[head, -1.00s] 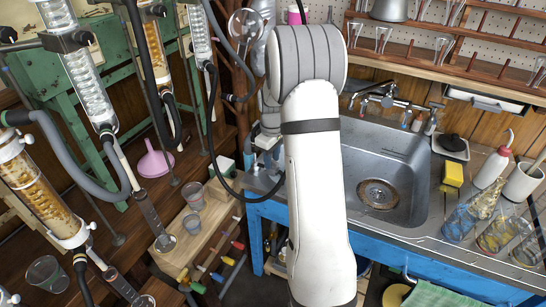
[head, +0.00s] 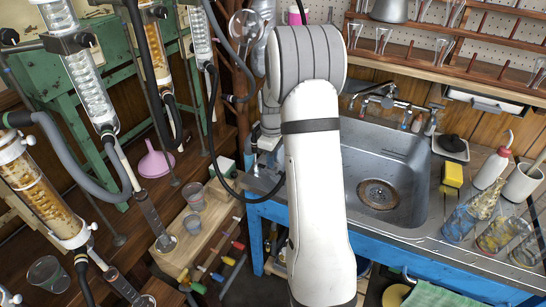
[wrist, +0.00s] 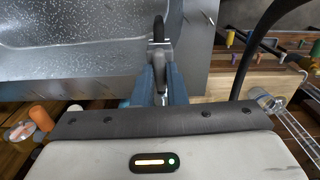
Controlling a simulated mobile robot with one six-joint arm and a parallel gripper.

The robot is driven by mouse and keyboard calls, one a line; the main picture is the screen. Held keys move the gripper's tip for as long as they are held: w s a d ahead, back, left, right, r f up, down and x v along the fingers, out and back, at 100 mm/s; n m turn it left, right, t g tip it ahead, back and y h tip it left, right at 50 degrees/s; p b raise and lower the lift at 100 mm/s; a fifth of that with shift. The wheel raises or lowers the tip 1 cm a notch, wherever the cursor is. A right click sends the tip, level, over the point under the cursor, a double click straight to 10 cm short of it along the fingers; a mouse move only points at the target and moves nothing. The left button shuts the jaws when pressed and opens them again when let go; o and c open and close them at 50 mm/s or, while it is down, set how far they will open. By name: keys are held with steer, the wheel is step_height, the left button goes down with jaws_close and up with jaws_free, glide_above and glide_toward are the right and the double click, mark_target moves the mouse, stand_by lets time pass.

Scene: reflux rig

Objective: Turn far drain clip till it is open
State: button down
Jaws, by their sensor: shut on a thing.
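In the wrist view, my gripper (wrist: 158,88) is shut, its blue-grey fingers close together around a small grey piece with a black upper end, which appears to be the far drain clip (wrist: 159,45). The fingers hide its lower part, and I cannot tell how far it is turned. In the head view, my white arm stands in front of the sink's left side. My gripper is partly visible just left of the arm, above the bench corner, too small there to show the clip clearly.
The metal sink (head: 385,165) lies right of my arm. A black hose (head: 213,135) hangs close on the left, near glass columns. A wooden stand with beakers (head: 194,198) and a rack of coloured pegs (head: 215,277) lie below. Bottles (head: 490,170) crowd the counter's right end.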

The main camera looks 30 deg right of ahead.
steer(key=c, duration=1.5)
jaws_free()
steer(key=shift+o, duration=0.2)
steer(key=shift+r+p, duration=0.3)
steer(key=shift+r, duration=3.6)
steer(key=s+a+r+m+t+p, duration=0.1)
steer(key=s+a+r+m+p, duration=0.2)
steer(key=s+a+r, duration=0.5)
steer(key=s+a+r+m+t+p, duration=0.1)
steer(key=s+a+r+m+p, duration=0.1)
steer(key=s+a+r, duration=0.55)
steer(key=s+m+p, duration=0.2)
steer(key=s+m, duration=0.1)
steer(key=s, duration=0.8)
steer(key=shift+a+f+t, duration=0.3)
